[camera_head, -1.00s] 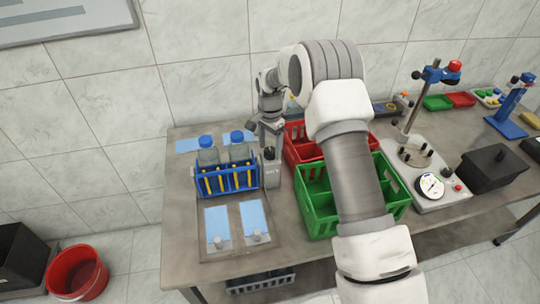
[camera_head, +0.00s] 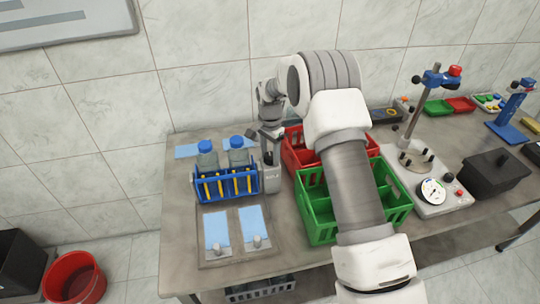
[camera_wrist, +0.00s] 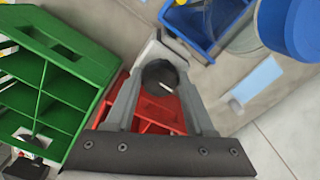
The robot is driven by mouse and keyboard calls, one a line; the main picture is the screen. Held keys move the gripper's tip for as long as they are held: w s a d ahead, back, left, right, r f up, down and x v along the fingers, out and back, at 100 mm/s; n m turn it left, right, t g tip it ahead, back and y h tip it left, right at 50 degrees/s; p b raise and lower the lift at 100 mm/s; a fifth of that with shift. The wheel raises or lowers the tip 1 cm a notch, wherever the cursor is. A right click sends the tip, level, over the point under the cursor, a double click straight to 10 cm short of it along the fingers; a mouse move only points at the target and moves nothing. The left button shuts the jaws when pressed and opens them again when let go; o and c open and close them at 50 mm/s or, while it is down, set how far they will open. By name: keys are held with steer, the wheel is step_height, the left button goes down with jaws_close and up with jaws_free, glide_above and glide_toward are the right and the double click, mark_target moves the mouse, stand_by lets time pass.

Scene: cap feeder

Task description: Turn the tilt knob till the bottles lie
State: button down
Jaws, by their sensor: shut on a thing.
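Two clear bottles with blue caps (camera_head: 207,158) (camera_head: 237,153) stand close to upright in the blue rack (camera_head: 228,186); any small tilt is hard to tell. A grey block (camera_head: 271,179) with small lettering stands at the rack's right. My gripper (camera_head: 268,157) is at the top of this block. In the wrist view my gripper (camera_wrist: 162,80) is shut on a dark round knob (camera_wrist: 160,75), with a finger on each side. A large blue cap (camera_wrist: 290,30) and part of the rack (camera_wrist: 203,22) show at the upper right there.
A green crate (camera_head: 318,228) and a red crate (camera_head: 296,147) stand right of the block, partly behind my arm. Two light-blue pads (camera_head: 217,226) (camera_head: 252,219) lie before the rack. A gauge device (camera_head: 431,192) and a black box (camera_head: 492,176) are farther right.

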steer(key=m+b, duration=0.1)
steer(key=m, duration=0.8)
steer(key=shift+m, duration=0.3)
steer(key=shift+c, duration=1.8)
jaws_free()
steer(key=n+b, duration=0.1)
steer(key=n, duration=0.3)
steer(key=shift+n, duration=0.4)
steer(key=n, duration=0.5)
